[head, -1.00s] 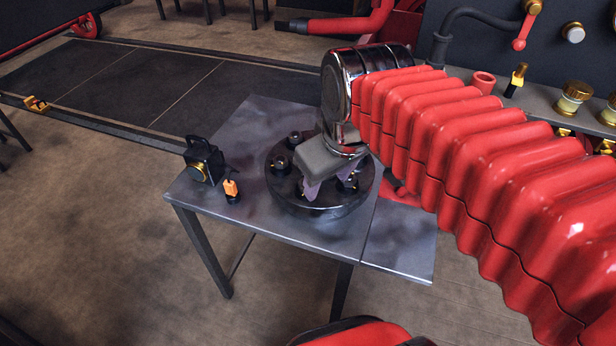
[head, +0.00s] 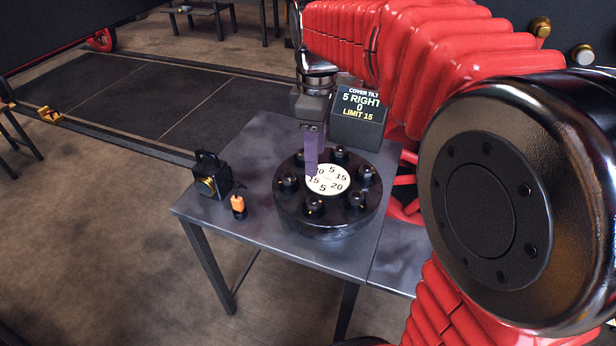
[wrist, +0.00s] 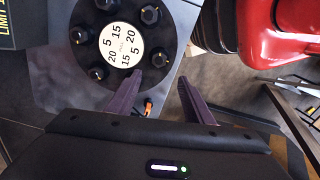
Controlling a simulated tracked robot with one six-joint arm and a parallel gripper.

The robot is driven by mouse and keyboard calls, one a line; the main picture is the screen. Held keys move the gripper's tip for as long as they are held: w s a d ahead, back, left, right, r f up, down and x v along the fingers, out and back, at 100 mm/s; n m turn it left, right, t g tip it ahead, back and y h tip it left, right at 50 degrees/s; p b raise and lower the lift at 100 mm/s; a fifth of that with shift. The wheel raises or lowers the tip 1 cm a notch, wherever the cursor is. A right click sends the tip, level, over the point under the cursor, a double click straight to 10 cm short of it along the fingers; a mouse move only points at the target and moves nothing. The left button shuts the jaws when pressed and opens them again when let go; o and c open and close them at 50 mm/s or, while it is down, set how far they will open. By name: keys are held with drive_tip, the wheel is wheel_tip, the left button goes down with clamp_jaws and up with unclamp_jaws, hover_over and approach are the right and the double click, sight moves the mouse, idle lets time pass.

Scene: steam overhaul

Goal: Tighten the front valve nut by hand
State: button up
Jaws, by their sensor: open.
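A round black valve cover (head: 330,219) lies on the metal table, with several dark nuts around a white numbered dial (head: 327,180). The front nut (head: 313,204) is on the rim nearest the head camera and looks clear of my gripper. My gripper (head: 311,168) points down over the cover's far left part, its purple fingers overlapping the dial's edge in the head view. In the wrist view the fingers are apart and empty, the left one by a nut at the cover's edge, the right one beyond the rim. I cannot tell how tight the nuts are.
A display (head: 358,115) behind the cover reads "COVER TILT 5 RIGHT 0 LIMIT 15". A black lamp (head: 209,176) and a small orange-topped item (head: 238,204) stand on the table (head: 262,243) left of the cover.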

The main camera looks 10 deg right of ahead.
sight(314, 200)
drive_tip(key=shift+f, duration=0.1)
idle(0.3)
wheel_tip(314, 200, down, 14)
drive_tip(key=shift+w+r, duration=0.1)
drive_tip(key=shift+r, duration=0.05)
idle(0.6)
drive_tip(key=shift+c, duration=0.4)
drive_tip(key=c, duration=0.9)
drive_tip(key=shift+d, duration=0.15)
drive_tip(key=shift+c, duration=0.3)
